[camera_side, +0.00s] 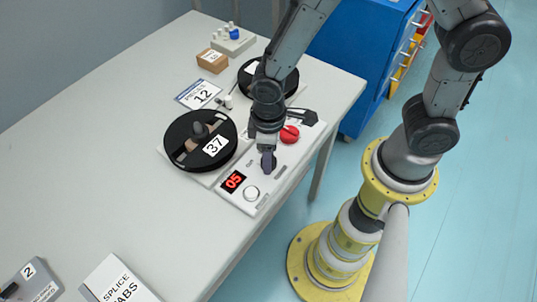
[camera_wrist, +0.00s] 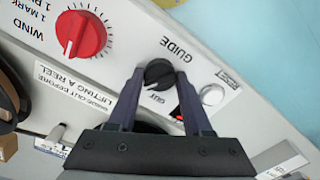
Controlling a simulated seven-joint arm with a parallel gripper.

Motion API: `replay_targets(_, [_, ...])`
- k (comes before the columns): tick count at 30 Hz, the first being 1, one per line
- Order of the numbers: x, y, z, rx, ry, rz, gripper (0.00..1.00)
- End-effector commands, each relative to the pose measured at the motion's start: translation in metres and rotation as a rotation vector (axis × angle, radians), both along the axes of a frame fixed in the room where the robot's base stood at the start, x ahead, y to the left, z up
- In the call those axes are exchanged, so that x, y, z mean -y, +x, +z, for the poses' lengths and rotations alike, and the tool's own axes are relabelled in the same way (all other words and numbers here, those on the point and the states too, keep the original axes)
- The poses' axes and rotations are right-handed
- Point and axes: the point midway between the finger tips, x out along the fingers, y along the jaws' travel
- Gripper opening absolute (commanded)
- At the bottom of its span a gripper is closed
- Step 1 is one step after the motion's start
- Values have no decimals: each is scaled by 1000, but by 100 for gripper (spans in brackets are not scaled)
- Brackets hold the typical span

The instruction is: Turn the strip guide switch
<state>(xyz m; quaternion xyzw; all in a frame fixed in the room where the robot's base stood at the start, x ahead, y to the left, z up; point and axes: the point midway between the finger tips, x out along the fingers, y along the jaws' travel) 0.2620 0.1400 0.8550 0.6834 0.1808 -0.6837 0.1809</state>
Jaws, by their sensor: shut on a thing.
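The strip guide switch is a small black round knob (camera_wrist: 158,73) in the wrist view, on the pale panel (camera_wrist: 255,120) beside the word GUIDE. A smaller label sits on its other side, hard to read. My gripper (camera_wrist: 160,76) has one finger on each side of the knob and is shut on it. In the side view my gripper (camera_side: 267,165) points down at the panel, between the red knob (camera_side: 289,134) and the red display (camera_side: 233,181). It hides the switch there.
The red knob also shows in the wrist view (camera_wrist: 81,35), near the WIND label. A white round button (camera_side: 252,193) sits by the display. A black reel marked 37 (camera_side: 184,128) and another reel (camera_side: 287,86) stand close by. The table's left middle is clear.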

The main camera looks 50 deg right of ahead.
Motion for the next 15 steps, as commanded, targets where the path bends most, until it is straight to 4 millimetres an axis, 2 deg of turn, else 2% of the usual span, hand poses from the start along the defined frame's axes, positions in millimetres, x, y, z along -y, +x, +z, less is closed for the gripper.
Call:
replay_targets(13, [0,1,1,3,1,-10,0])
replay_targets(14, [0,1,1,3,1,-10,53])
replay_targets(15, [0,1,1,3,1,-10,61])
